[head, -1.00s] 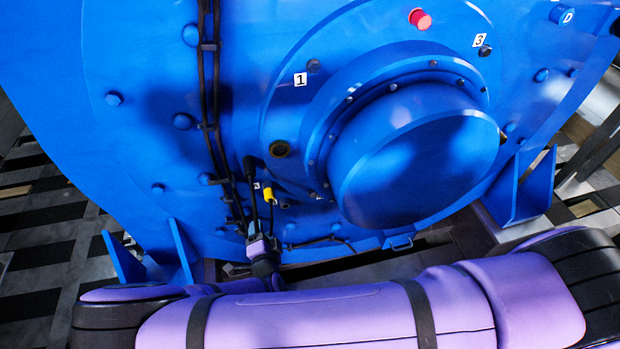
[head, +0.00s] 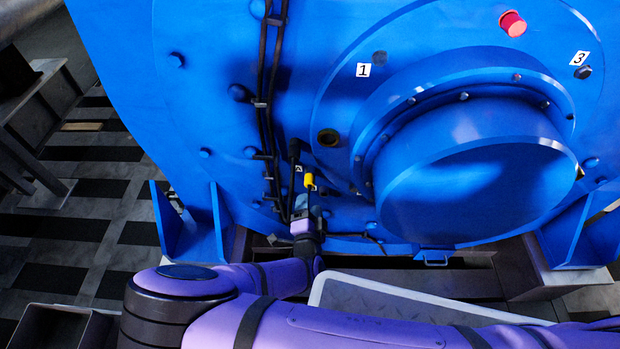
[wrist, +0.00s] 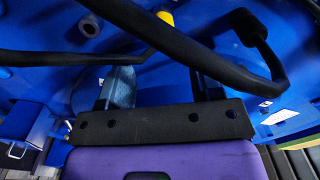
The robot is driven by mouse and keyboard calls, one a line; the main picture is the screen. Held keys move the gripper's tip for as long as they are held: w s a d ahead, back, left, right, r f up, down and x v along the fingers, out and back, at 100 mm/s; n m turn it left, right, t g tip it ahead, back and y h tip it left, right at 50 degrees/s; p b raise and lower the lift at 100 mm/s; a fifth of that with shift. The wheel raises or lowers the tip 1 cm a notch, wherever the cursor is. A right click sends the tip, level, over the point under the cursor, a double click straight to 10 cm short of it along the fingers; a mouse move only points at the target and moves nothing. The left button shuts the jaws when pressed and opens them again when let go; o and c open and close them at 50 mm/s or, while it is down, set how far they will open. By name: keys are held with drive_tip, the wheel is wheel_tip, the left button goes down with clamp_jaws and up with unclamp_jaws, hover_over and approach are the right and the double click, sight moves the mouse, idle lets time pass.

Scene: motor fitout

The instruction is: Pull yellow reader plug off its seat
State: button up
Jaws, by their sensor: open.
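The yellow reader plug (head: 309,181) sits low on the blue motor face, left of the big round hub, with a black cable running down from it. It also shows at the top of the wrist view (wrist: 165,17), where a thick black cable crosses in front of my gripper. My gripper (head: 306,205) is just below the plug, apart from it, with its fingers toward the motor. In the wrist view my gripper (wrist: 155,85) has its two fingers spread with nothing held between them. The plug's seat is hidden behind the plug.
A second black plug (head: 294,150) with its own cable is just up and left of the yellow one. A dark open port (head: 328,137) is above right. Black cables (head: 265,100) run down the motor's left side. A red cap (head: 512,23) is at the top.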

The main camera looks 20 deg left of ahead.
sight(309, 186)
drive_tip(key=shift+x, duration=4.05)
drive_tip(key=shift+a+r, duration=0.1)
clamp_jaws()
drive_tip(key=shift+s, duration=0.1)
drive_tip(key=shift+s, duration=0.1)
drive_tip(key=shift+v, duration=2.9)
drive_tip(key=shift+v, duration=1.65)
